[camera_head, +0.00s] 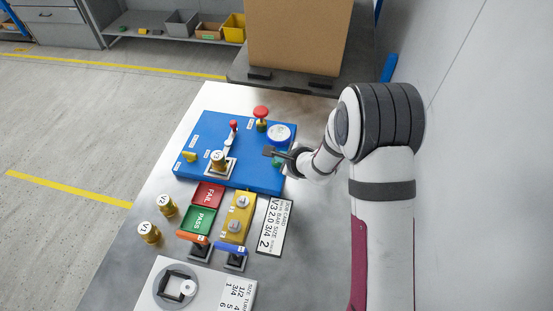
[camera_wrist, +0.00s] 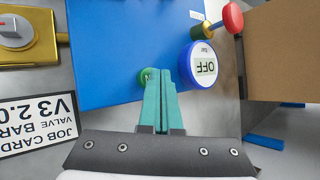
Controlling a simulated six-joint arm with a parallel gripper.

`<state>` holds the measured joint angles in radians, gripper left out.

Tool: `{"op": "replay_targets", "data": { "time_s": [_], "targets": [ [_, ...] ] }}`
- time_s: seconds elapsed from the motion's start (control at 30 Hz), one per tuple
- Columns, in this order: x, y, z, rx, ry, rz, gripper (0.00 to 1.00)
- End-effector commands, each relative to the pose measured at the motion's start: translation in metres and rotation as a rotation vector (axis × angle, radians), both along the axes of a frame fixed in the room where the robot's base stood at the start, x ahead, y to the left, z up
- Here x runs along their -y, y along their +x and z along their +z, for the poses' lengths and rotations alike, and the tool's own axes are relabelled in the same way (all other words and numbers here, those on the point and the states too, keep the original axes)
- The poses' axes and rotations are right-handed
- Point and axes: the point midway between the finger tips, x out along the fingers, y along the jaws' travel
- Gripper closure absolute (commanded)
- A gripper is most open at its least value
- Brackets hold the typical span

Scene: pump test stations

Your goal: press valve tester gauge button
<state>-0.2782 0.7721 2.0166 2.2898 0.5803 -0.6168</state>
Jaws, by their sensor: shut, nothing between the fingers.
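The blue valve tester (camera_head: 245,170) lies on the metal bench and fills the top of the wrist view (camera_wrist: 120,40). Its round gauge (camera_head: 279,133) has a blue rim and a white face; in the wrist view the gauge (camera_wrist: 204,66) reads OFF, upside down. A small round green button (camera_wrist: 148,75) shows on the tester, partly hidden by my fingertips. My gripper (camera_head: 268,151) is at the tester's right edge, just below the gauge. In the wrist view its teal fingers (camera_wrist: 160,73) are shut and empty, with tips over or at the green button; contact cannot be told.
A red mushroom knob (camera_head: 261,112) stands beside the gauge. Red FAIL (camera_head: 208,195) and green PASS (camera_head: 198,220) plates, a yellow block (camera_head: 237,217) and a job card (camera_head: 275,226) lie nearby. A cardboard box (camera_head: 298,38) stands behind.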

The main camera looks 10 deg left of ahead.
Motion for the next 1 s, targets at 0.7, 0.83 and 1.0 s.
{"op": "replay_targets", "data": {
  "time_s": [0.7,0.83,1.0],
  "targets": [
    [0.000,0.000,0.000,0.000,0.000,0.000,1.00],
    [0.000,0.000,0.000,-0.001,0.000,0.001,1.00],
    [0.000,0.000,0.013,0.002,-0.001,0.002,1.00]
  ]
}}
